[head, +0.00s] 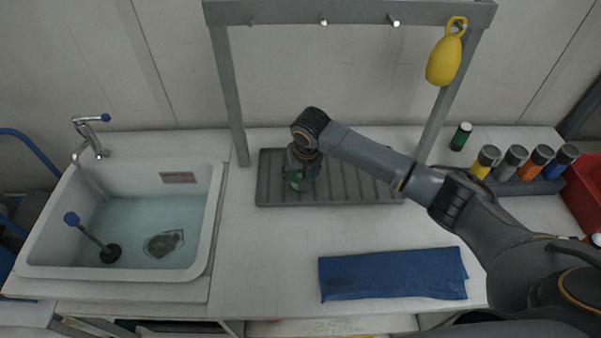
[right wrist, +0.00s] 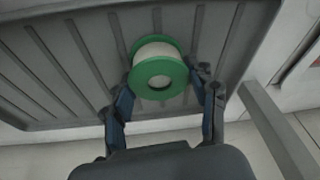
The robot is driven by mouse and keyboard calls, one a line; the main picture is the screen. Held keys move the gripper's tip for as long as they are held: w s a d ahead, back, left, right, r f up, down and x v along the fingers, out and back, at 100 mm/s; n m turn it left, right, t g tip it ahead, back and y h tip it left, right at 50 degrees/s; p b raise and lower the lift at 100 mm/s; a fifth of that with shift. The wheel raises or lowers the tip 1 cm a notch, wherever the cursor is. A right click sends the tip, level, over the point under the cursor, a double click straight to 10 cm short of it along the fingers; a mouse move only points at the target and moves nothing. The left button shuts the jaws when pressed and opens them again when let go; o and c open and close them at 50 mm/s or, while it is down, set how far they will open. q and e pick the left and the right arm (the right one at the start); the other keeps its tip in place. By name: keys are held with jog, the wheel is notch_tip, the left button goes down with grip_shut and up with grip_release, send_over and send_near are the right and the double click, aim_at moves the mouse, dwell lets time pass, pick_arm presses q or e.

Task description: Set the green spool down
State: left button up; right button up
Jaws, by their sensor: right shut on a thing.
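The green spool (head: 296,184) has green flanges and a pale core, clearest in the right wrist view (right wrist: 158,68). My right gripper (head: 302,170) is shut on it, with one finger on each side. The spool is at the left part of the grey ribbed tray (head: 262,190), which also fills the back of the right wrist view (right wrist: 60,60). I cannot tell whether the spool touches the ribs. The gripper partly hides the spool in the head view. My left gripper is not in view.
A sink (head: 210,215) with water is at the left. A blue cloth (head: 390,275) lies in front of the tray. A grey frame (head: 350,13) with a hanging yellow float (head: 443,60) stands over the tray.

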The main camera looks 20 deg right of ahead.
jog(key=o, duration=1.3)
jog(key=shift+f, duration=0.1)
jog(key=b+v, duration=0.1)
jog(key=v, duration=1.1)
